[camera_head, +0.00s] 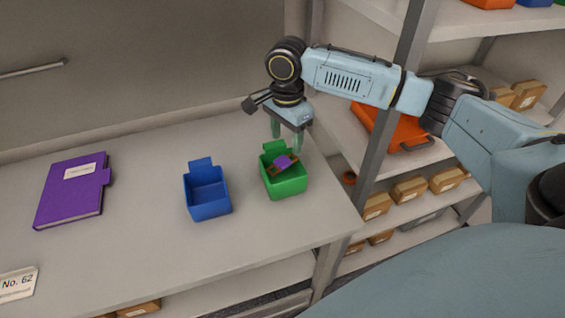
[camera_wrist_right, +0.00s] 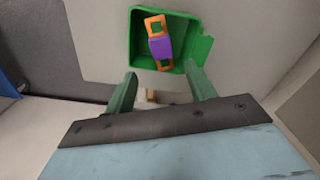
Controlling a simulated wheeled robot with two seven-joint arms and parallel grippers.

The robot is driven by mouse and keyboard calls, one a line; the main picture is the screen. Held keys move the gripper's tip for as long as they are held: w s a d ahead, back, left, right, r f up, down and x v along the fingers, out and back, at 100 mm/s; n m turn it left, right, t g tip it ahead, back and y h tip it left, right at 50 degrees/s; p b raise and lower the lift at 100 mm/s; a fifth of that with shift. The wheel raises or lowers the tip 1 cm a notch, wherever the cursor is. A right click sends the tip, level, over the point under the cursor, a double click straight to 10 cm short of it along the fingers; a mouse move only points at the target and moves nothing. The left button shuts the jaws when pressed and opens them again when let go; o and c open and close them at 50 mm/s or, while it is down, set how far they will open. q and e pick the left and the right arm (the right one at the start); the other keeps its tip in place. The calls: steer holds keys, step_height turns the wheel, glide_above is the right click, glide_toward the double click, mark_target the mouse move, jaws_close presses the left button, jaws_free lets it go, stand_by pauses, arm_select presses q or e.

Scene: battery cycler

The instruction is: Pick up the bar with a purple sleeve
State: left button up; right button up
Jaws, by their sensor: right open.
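The bar with a purple sleeve (camera_head: 286,161) lies tilted in the green bin (camera_head: 287,187) on the table. In the right wrist view the bar (camera_wrist_right: 160,47) shows orange ends on both sides of its purple sleeve, inside the green bin (camera_wrist_right: 205,48). My right gripper (camera_head: 287,147) is above the back of the green bin, fingers pointing down. In the right wrist view the right gripper (camera_wrist_right: 161,82) is open and empty, with its fingertips apart from the bar. My left gripper is not in view.
An empty blue bin (camera_head: 207,193) stands left of the green bin. A purple binder (camera_head: 73,190) lies further left, and a "No. 62" sign (camera_head: 17,284) is at the near left. Shelves with boxes and an orange case (camera_head: 390,131) stand at the right, behind a grey post (camera_head: 385,125).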

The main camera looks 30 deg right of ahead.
mark_target(283, 160)
steer(key=shift+w+a+f, duration=0.1)
steer(key=shift+a+f, duration=0.05)
steer(key=shift+f, duration=0.9)
steer(key=shift+s+a+f, duration=0.1)
steer(key=shift+a+f, duration=0.1)
steer(key=shift+f, duration=0.85)
steer(key=shift+w+a+f, duration=0.1)
steer(key=shift+a+f, duration=0.05)
steer(key=shift+f, duration=0.9)
steer(key=shift+c, duration=0.2)
steer(key=c, duration=1)
